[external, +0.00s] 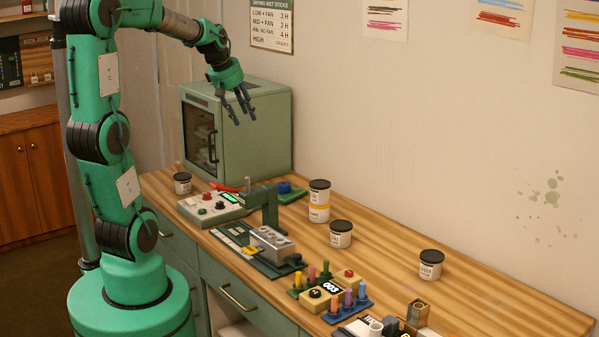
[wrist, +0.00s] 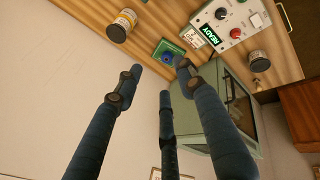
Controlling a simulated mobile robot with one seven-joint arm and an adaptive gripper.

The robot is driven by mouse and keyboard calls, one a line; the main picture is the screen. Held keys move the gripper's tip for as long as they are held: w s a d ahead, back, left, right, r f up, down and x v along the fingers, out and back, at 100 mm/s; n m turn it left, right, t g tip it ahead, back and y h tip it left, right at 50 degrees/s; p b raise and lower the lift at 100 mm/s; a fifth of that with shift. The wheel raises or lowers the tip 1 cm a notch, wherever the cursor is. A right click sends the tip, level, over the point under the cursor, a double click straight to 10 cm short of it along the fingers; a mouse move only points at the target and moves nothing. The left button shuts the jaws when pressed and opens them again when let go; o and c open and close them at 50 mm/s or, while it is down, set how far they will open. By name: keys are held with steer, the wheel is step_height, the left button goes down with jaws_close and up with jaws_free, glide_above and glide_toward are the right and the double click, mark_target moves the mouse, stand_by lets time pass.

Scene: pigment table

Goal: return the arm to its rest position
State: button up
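My green arm (external: 110,140) stands upright at the left, its forearm reaching right over the bench. My gripper (external: 242,115) hangs high in the air in front of the green drying oven, above the bench and touching nothing. In the wrist view my gripper (wrist: 158,75) shows dark blue fingers spread apart, with nothing between them.
The green oven (external: 245,130) stands at the back left of the wooden bench (external: 480,290). A control box (external: 215,207) with a green READY display (wrist: 211,35), a press (external: 270,243), several lidded jars (external: 341,234) and racks of coloured sticks (external: 348,302) occupy the bench.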

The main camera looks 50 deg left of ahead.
steer(key=s+d+f+m+h, duration=0.1)
steer(key=s+d+f+m, duration=0.1)
steer(key=s+d+m, duration=1.4)
steer(key=shift+s+d+f+m+t+b, duration=0.3)
steer(key=shift+s+d, duration=2.4)
steer(key=shift+d, duration=1.5)
